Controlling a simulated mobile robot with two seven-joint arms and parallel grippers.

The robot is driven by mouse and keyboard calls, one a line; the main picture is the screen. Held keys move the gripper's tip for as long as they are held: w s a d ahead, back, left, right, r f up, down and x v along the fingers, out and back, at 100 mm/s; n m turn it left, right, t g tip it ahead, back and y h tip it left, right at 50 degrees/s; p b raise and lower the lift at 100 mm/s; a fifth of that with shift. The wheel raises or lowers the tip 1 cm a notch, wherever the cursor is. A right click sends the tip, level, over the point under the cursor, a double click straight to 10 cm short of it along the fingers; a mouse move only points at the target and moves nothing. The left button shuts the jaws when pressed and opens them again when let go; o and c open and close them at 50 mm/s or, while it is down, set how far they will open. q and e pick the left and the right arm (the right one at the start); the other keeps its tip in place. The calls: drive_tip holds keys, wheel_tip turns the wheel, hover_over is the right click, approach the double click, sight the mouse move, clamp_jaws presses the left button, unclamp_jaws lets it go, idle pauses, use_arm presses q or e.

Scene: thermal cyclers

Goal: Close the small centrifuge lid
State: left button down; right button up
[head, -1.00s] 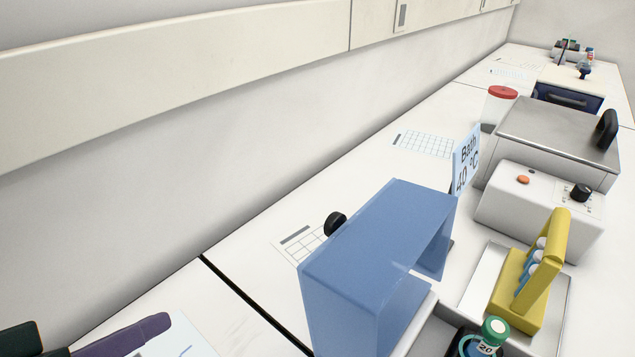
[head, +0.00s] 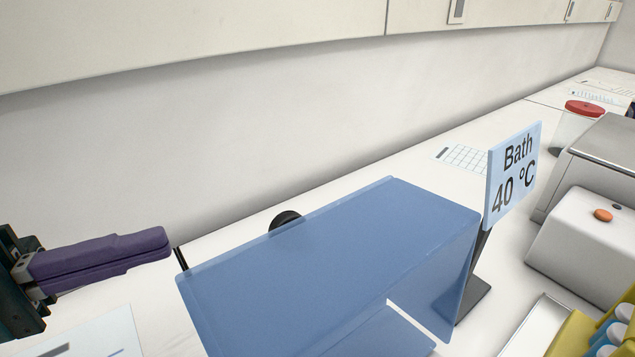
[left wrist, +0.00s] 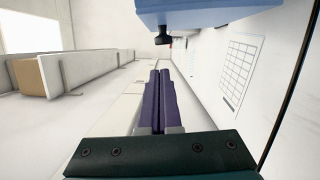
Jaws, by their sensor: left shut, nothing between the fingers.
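No small centrifuge can be made out for certain. A large blue, partly see-through cover (head: 330,265) stands at the middle of the head view, with an open side facing right and front. I cannot tell whether it belongs to a centrifuge. A black knob (head: 286,218) shows at its back edge. My left gripper (head: 166,243), with purple fingers, is shut and empty, left of the cover and apart from it. In the left wrist view its fingers (left wrist: 158,80) point toward the bench, and the blue cover (left wrist: 205,12) shows at the top. My right gripper is out of view.
A "Bath 40 °C" sign (head: 513,172) stands on a post right of the cover. A white control box (head: 580,245) and a yellow rack (head: 590,335) are at the right. A red-capped container (head: 570,133) stands behind. The wall runs along the back.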

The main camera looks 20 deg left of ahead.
sight(236, 251)
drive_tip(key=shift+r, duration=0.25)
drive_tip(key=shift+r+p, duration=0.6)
drive_tip(key=shift+p, duration=0.2)
use_arm(q)
drive_tip(key=shift+w+d+r, duration=0.1)
drive_tip(key=shift+w+d, duration=0.2)
drive_tip(key=shift+d, duration=1.15)
drive_tip(key=shift+w+d+r, duration=0.15)
drive_tip(key=shift+w+d, duration=0.2)
drive_tip(key=shift+d, duration=1.1)
drive_tip(key=shift+w+d+r, duration=0.1)
drive_tip(key=shift+w+d, duration=0.2)
drive_tip(key=shift+d, duration=1.15)
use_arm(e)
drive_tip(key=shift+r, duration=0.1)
